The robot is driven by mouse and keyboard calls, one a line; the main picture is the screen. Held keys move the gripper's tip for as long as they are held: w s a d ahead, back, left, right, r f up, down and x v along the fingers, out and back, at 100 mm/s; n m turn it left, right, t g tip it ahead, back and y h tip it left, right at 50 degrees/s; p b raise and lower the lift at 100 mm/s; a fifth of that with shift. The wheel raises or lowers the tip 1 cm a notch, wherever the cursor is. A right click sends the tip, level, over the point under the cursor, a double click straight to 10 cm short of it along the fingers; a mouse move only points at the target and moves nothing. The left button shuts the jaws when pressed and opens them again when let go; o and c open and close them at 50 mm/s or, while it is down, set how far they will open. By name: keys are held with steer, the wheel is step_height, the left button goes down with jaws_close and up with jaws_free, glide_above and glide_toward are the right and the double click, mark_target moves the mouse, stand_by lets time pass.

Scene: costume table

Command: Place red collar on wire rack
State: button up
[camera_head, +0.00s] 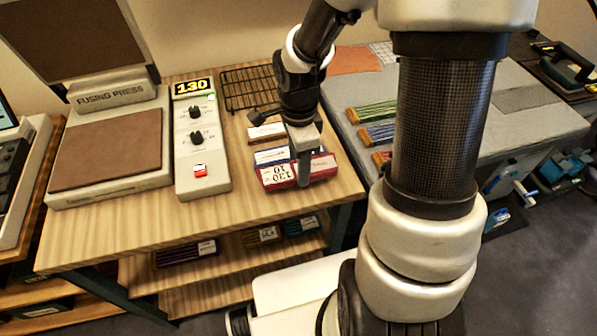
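A red collar piece (322,166) with a white label reading "130 10" lies at the front right of the wooden table. My gripper (303,172) points down over its middle, and a finger crosses in front of it. Whether the fingers are closed on it, and whether it is lifted, I cannot tell. The black wire rack (243,88) lies flat at the back of the table, behind my gripper. My arm hides the rack's right end. The visible part of the rack looks empty.
A blue piece (270,156) and a brown one (264,132) lie just behind the red collar. A control box (199,150) showing 130 and a fusing press (110,150) stand to the left. A grey-topped table (460,125) with coloured bundles is to the right.

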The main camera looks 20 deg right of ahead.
steer(key=shift+f, duration=1.7)
steer(key=shift+f+b, duration=0.2)
steer(key=shift+b, duration=0.25)
steer(key=o, duration=1.1)
steer(key=shift+o, duration=0.2)
steer(key=shift+r, duration=0.15)
